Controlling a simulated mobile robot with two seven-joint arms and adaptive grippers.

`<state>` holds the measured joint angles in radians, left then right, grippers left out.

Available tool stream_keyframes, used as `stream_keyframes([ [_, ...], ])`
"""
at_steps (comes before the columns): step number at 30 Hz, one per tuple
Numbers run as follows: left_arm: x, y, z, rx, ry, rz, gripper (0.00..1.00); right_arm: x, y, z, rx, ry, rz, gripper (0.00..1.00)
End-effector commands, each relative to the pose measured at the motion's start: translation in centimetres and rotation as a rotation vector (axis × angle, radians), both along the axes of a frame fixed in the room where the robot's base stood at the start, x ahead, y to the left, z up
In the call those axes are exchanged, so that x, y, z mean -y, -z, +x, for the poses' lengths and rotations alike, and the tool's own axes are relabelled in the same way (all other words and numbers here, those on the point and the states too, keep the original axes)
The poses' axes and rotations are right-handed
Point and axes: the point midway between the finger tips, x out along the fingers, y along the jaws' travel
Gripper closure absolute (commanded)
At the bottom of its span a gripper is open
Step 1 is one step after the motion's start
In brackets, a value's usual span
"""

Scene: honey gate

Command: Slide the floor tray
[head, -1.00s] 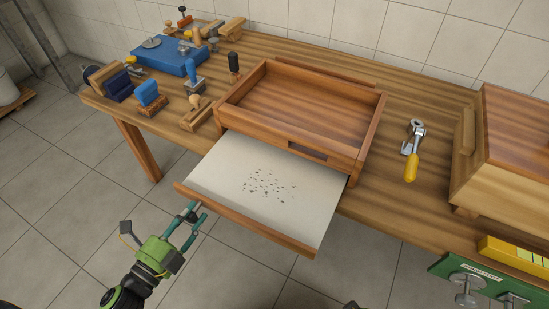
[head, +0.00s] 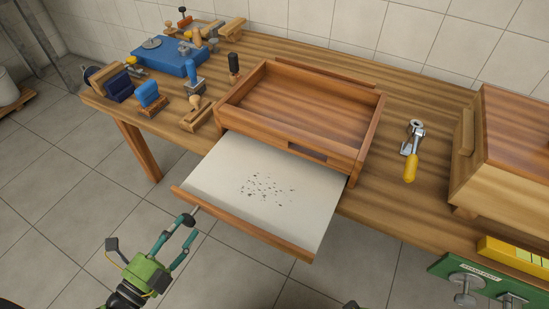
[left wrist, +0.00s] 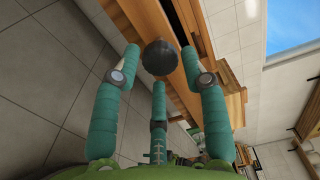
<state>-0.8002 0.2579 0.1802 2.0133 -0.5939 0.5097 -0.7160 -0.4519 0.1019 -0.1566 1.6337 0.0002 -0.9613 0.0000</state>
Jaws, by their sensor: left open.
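The floor tray (head: 225,172) is a pale sheet with a wooden front bar (head: 238,226). It sticks out toward me from under the wooden box frame (head: 345,150), with dark specks scattered on it. My left gripper (head: 190,224) is open just off the left part of the front bar. In the left wrist view, a dark round knob (left wrist: 160,57) stands in front of a wooden board, between and beyond the open green fingers (left wrist: 160,85). I cannot tell whether any finger touches it. My right gripper is not in view.
The workbench (head: 415,215) holds a blue box (head: 168,58), stamps and brushes at the left. A yellow-handled tool (head: 412,155) lies right of the frame, before a large wooden box (head: 510,150). A green clamp board (head: 480,280) is at lower right. Floor before the tray is clear.

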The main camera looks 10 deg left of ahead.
Motion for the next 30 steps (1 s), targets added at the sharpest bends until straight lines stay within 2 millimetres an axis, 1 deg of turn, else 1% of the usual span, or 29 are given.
stream_keyframes([
  [9, -0.9, 0.0, -2.5, -0.001, -0.002, -0.001, 0.56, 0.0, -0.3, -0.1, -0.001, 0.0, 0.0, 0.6],
  [14, -1.2, 0.0, -3.3, -0.001, -0.001, 0.0, 0.56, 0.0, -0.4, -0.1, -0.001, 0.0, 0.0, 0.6],
  [30, -1.3, 0.0, -3.5, 0.0, -0.001, 0.0, 0.56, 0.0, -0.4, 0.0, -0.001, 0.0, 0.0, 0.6],
])
